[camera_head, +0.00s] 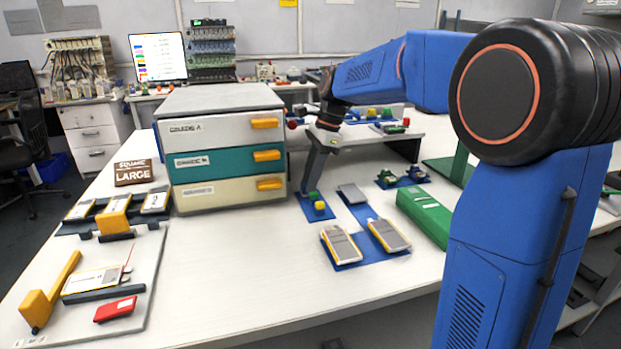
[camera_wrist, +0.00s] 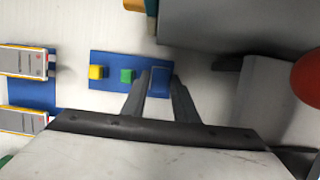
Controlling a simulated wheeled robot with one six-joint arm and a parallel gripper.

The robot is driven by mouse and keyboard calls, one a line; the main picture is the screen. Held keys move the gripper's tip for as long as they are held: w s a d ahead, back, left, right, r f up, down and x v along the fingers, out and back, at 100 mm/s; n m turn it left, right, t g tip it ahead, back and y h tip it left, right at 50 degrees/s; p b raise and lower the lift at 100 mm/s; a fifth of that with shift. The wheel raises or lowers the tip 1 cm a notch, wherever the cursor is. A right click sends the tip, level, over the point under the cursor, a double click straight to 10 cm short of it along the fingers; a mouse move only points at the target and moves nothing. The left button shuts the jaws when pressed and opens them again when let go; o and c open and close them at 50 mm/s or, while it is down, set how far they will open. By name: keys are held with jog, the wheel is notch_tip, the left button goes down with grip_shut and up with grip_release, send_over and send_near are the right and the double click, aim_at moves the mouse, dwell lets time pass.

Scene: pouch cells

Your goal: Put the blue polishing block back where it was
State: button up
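The blue polishing block (camera_wrist: 160,80) shows in the wrist view at the right end of a small blue mat (camera_wrist: 110,60). A green block (camera_wrist: 127,76) and a yellow block (camera_wrist: 96,72) sit in a row to its left. My gripper (camera_wrist: 160,82) has one finger on each side of the blue block, seemingly touching it. Whether the block rests on the mat or is just above it is unclear. In the head view my gripper (camera_head: 310,188) points down at the far end of the mat (camera_head: 328,214); the blue block cannot be made out there.
A drawer cabinet (camera_head: 225,140) stands close left of my gripper. Pouch cells (camera_head: 340,244) lie on a blue mat nearer the front. A green case (camera_head: 425,215) lies to the right. A fixture board (camera_head: 130,275) is at the left. The front middle of the table is clear.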

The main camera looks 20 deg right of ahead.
jog(key=shift+o, duration=0.9)
jog(key=shift+r, duration=0.2)
jog(key=v, duration=1.2)
